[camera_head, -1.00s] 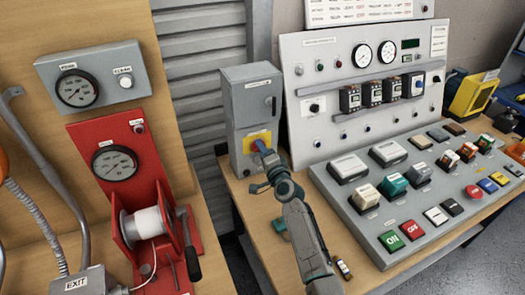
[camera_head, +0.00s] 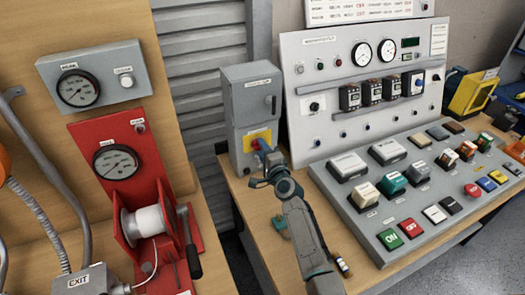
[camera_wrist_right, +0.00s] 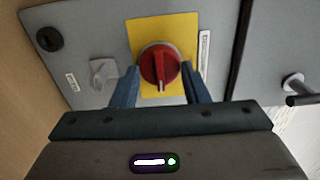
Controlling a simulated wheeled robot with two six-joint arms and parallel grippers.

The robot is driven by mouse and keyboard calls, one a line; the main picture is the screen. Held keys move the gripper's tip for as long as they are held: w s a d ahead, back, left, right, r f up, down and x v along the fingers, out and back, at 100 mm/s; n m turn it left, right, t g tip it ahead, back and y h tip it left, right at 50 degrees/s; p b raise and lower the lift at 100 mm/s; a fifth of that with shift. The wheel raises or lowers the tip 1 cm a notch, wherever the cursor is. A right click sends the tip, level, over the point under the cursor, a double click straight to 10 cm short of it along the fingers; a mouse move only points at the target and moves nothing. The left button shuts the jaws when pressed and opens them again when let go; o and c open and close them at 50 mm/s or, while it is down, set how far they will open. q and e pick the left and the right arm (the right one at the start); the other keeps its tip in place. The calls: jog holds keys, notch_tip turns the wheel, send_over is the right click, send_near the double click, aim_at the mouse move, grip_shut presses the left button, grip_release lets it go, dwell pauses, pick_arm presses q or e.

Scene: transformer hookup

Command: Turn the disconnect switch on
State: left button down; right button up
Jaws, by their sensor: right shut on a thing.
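The disconnect switch is a red round knob (camera_wrist_right: 158,65) with a raised grip bar on a yellow plate (camera_wrist_right: 180,27), on the front of a grey cabinet (camera_head: 249,95). In the wrist view the grip bar stands about upright, with a white mark near its lower end. My right gripper (camera_wrist_right: 160,80) is shut on the knob, one blue finger on each side. My left gripper is not in view.
A grey control console (camera_head: 360,226) with several coloured buttons lies right of my right arm. Behind it stands a gauge panel (camera_head: 325,60). A red winch stand (camera_head: 90,140) is at left.

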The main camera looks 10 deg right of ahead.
jog(key=o, duration=1)
jog(key=shift+c, duration=0.2)
jog(key=s+d, duration=0.2)
jog(key=s, duration=0.8)
jog(key=shift+s, duration=0.35)
jog(key=shift+d, duration=0.1)
